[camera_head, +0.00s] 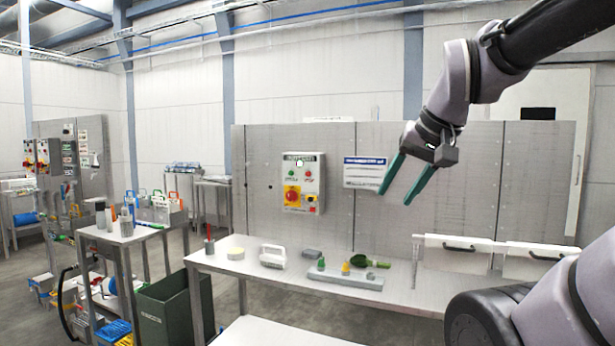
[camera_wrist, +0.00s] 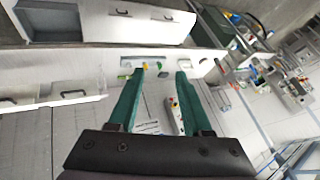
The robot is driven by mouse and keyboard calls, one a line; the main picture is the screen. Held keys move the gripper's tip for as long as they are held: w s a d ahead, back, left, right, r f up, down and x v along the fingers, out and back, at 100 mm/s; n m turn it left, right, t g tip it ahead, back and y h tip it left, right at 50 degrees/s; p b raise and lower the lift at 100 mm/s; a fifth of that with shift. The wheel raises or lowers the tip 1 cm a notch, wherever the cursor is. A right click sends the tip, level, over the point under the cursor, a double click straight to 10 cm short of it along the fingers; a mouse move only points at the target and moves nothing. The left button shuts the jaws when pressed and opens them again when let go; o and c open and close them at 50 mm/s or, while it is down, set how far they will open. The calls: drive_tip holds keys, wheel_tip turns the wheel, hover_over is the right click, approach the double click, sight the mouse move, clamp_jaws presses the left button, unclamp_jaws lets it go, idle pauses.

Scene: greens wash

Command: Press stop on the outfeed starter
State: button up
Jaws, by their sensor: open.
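A grey starter box (camera_head: 303,183) is fixed to the metal wall panel, left of my gripper in the head view. In the wrist view, the green fingers (camera_wrist: 160,74) are spread, with the box (camera_wrist: 174,116) partly behind the right finger.
A white-blue sign (camera_head: 365,172) is right of the box. A bench (camera_head: 225,265) below carries a tape roll, a white handled item, and a grey block with coloured pieces. White drawers (camera_head: 455,255) are at right. Other control boxes (camera_head: 42,155) stand far left.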

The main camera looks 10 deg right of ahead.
clamp_jaws()
idle(1.4)
